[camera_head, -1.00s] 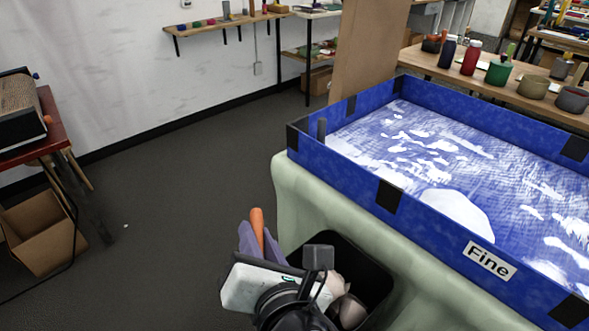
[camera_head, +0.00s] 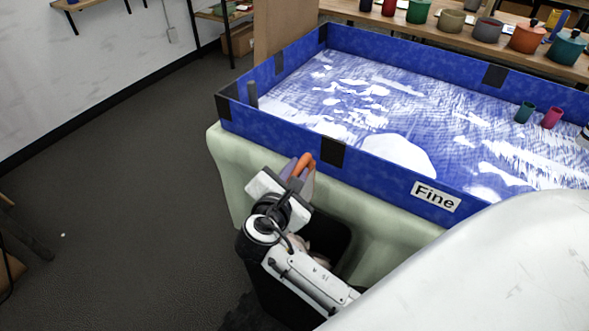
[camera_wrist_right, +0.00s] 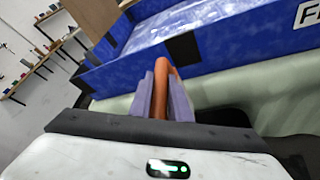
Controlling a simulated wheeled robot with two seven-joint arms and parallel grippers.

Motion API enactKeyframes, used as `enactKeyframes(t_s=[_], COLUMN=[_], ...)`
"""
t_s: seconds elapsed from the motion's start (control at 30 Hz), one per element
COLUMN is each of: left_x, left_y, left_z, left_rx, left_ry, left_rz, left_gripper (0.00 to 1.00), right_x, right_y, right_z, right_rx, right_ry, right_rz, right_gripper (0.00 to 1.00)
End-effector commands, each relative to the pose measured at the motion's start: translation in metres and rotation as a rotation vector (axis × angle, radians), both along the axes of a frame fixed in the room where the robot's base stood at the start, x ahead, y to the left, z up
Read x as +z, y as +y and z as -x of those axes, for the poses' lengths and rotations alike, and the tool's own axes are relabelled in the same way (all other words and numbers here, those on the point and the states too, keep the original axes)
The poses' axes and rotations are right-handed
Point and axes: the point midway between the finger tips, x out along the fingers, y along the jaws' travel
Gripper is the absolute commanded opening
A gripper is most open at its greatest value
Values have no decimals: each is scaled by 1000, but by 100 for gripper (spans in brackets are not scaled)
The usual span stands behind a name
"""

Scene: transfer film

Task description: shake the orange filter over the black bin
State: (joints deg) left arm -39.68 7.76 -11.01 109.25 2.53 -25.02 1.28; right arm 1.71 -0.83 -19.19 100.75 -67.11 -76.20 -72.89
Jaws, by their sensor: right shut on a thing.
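My right gripper (camera_head: 298,172) is shut on the orange filter (camera_head: 305,162), whose orange end sticks up between the purple fingers. In the right wrist view the orange filter (camera_wrist_right: 160,92) stands between the two purple fingers of the right gripper (camera_wrist_right: 161,95); the rest of it is hidden. The black bin (camera_head: 335,240) stands on the floor against the covered table, partly hidden under my right arm, with pale and brownish contents showing inside. The gripper is beside the bin's far edge in the head view, higher than the rim. My left gripper is not in view.
The blue-walled tray (camera_head: 285,128) marked "Fine" sits on the green-draped table (camera_head: 225,165) just beyond the gripper. It holds white and blue material and small cups (camera_head: 551,117). Pots line a back shelf (camera_head: 460,40).

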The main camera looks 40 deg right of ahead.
Motion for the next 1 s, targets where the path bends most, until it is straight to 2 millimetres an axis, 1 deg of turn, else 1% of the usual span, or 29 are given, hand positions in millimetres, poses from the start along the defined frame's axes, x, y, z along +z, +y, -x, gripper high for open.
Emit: enactKeyframes(t_s=[0.17,0.33,0.53,0.7,1.0], left_x=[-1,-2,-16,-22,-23], left_y=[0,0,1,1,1], left_z=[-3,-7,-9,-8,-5], left_rx=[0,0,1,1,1], left_ry=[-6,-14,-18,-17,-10], left_rz=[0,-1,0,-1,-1], left_gripper=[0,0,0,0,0], right_x=[-5,-16,-25,-28,-27], right_y=[0,0,0,0,1], right_z=[0,0,0,0,0], right_rx=[2,2,3,3,4], right_ry=[-1,0,-3,-2,-2], right_rz=[1,2,1,1,0], right_gripper=[0,0,0,0,0])
